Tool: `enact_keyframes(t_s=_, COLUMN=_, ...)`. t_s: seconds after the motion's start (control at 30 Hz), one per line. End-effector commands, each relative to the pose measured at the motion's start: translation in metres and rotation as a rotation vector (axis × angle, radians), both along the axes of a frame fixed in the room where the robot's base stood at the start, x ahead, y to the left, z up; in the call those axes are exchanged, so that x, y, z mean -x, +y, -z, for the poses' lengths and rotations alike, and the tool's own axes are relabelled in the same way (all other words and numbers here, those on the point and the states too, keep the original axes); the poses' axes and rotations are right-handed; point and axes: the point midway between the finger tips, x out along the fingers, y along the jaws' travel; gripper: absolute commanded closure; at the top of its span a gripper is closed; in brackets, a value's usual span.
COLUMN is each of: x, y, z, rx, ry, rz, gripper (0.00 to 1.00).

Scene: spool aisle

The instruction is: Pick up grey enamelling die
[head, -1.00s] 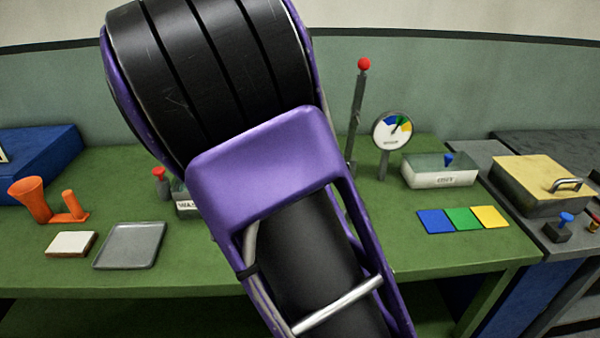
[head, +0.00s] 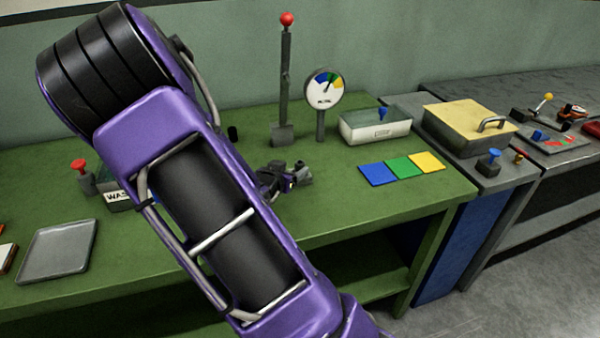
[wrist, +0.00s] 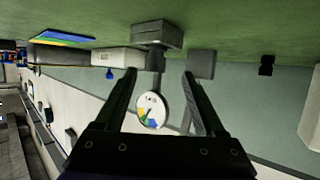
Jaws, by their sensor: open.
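A small grey block, which looks like the enamelling die (wrist: 157,35), sits on the green bench in the upside-down wrist view. It lies past my fingertips, near the line between them, and is not between the fingers. In the head view the die (head: 304,172) shows partly behind my gripper (head: 278,181), low over the bench. My gripper in the wrist view (wrist: 159,74) is open, with nothing between its fingers. My arm hides part of the bench in the head view.
A red-knobbed lever (head: 286,80) and a round gauge (head: 323,88) stand behind the die. A white-and-green box (head: 375,125) and blue, green and yellow tiles (head: 402,168) are to the right. A grey tray (head: 57,251) lies at left. The bench front is clear.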

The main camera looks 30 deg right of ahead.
Motion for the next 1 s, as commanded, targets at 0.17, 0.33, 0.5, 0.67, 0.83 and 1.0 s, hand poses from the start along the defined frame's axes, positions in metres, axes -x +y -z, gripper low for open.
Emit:
enact_keyframes(t_s=0.17, x=-0.005, y=-0.016, z=0.012, rx=0.001, ry=0.002, rz=0.002, gripper=0.29)
enact_keyframes(t_s=0.33, x=-0.017, y=-0.036, z=0.021, rx=0.002, ry=0.001, rz=0.001, gripper=0.29)
enact_keyframes(t_s=0.5, x=-0.022, y=-0.042, z=0.024, rx=-0.001, ry=0.001, rz=0.000, gripper=0.29)
enact_keyframes(t_s=0.67, x=-0.022, y=-0.042, z=0.023, rx=-0.001, ry=0.000, rz=-0.001, gripper=0.29)
enact_keyframes(t_s=0.83, x=-0.022, y=-0.042, z=0.023, rx=0.000, ry=0.000, rz=-0.001, gripper=0.55)
enact_keyframes(t_s=1.0, x=-0.022, y=-0.042, z=0.023, rx=0.000, ry=0.000, rz=-0.001, gripper=0.86)
